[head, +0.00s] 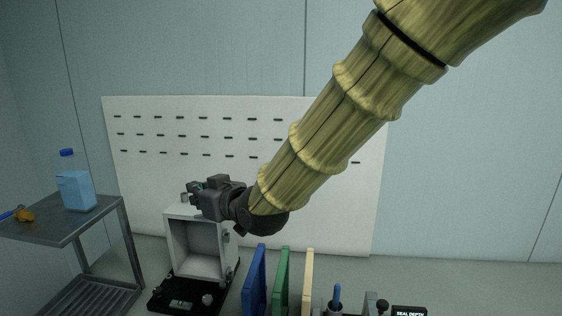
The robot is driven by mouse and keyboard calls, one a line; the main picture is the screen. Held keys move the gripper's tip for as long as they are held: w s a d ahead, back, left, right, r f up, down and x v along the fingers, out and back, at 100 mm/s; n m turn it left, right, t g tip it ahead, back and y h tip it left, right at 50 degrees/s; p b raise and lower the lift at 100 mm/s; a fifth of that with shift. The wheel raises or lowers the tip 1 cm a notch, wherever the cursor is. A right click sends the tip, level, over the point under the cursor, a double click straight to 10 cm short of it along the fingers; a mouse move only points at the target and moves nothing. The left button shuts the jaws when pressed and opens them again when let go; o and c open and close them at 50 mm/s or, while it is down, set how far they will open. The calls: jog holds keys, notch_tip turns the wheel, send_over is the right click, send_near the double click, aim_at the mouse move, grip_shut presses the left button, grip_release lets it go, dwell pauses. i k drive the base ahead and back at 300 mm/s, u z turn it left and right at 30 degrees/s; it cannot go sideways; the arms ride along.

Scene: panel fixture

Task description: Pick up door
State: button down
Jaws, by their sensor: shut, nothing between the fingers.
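A small white cabinet (203,270) with an open front stands on a black base (170,303). Three thin upright panels stand side by side to its right: blue (256,280), green (281,280) and cream (307,280). I cannot tell which of them is the door; their lower ends are cut off by the frame edge. My gripper (192,192) is at the top of the cabinet, pointing left, shut and empty. It is up and to the left of the panels, apart from them. I cannot tell whether it touches the cabinet top.
A metal cart (44,235) at the left bears a blue bottle (76,190) and a small orange item (25,215). A white slotted board (340,190) stands behind. A blue-handled tool (337,296), a dark knob (382,306) and a "SEAL DEPTH" label (409,311) are at the bottom right.

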aim_at(254, 295)
jog(key=k, duration=1)
